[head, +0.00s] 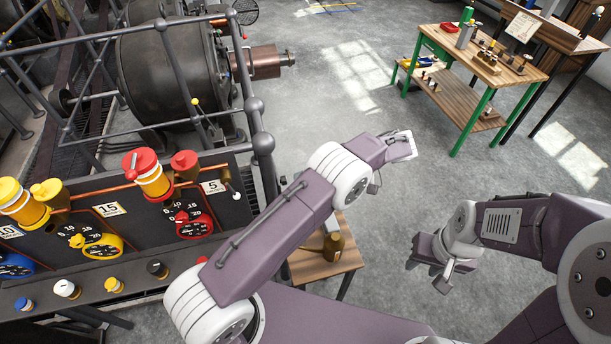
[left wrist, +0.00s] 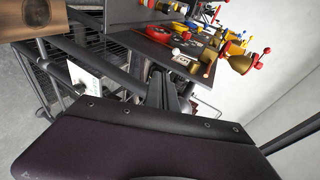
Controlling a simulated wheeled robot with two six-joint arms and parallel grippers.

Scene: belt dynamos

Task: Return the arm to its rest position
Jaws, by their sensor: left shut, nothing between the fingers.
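My left gripper (head: 404,145) is at the end of the purple arm that reaches up through the middle of the head view. It is in the air over the grey floor, shut and empty, touching nothing. My right gripper (head: 432,268) hangs low over the floor on the right side of the head view, apart from everything. Its fingers are too small and edge-on to tell whether they are open.
A dark control panel (head: 120,225) with dials and coloured handles stands left of my left arm; it shows tilted in the left wrist view (left wrist: 185,62). Grey railings (head: 185,25) guard a dynamo (head: 175,75). A green-legged workbench (head: 490,68) stands back right. Mid-floor is clear.

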